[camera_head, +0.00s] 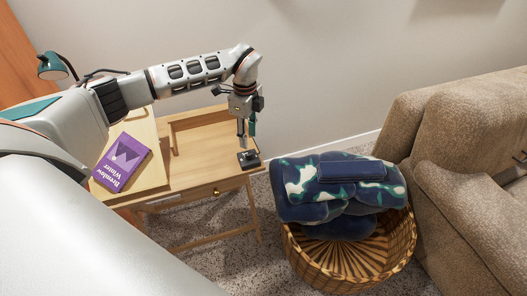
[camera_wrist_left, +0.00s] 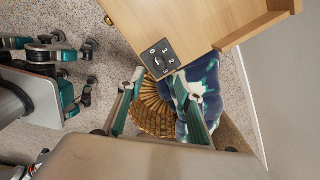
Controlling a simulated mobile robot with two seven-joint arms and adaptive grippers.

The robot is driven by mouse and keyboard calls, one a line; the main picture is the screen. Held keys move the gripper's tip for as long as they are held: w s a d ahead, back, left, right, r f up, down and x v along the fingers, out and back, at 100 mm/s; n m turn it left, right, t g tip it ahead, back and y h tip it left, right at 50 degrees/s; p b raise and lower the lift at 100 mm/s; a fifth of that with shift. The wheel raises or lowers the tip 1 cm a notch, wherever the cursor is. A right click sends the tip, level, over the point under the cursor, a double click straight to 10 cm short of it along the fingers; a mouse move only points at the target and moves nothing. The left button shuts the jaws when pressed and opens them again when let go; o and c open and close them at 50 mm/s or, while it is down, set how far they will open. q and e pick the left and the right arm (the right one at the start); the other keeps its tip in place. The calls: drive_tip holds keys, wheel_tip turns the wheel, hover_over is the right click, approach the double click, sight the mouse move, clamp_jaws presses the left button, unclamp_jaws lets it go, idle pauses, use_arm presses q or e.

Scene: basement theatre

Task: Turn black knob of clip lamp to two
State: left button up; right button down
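A green lamp head (camera_head: 52,66) shows at the far left in the head view. A small black control plate (camera_head: 249,159) sits at the front right corner of the wooden desk. In the left wrist view the plate (camera_wrist_left: 158,58) carries white numerals around a dark round knob; where the knob points is too small to tell. My left gripper (camera_head: 246,138) points down just above the plate. In the left wrist view its two teal-lined fingers (camera_wrist_left: 155,80) are apart with nothing between them, and the plate lies just beyond the tips. My right gripper is not clearly seen.
The desk (camera_head: 205,150) has a raised wooden part at left with a purple book (camera_head: 122,163). A wicker basket (camera_head: 295,245) holding dark patterned fabric stands right of the desk, before a brown sofa (camera_head: 450,130). A pale wall (camera_head: 330,60) stands behind.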

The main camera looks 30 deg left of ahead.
sight(248, 153)
use_arm(q)
wheel_tip(248, 153, down, 8)
drive_tip(key=shift+r+b, duration=0.15)
drive_tip(key=shift+b, duration=0.4)
clamp_jaws()
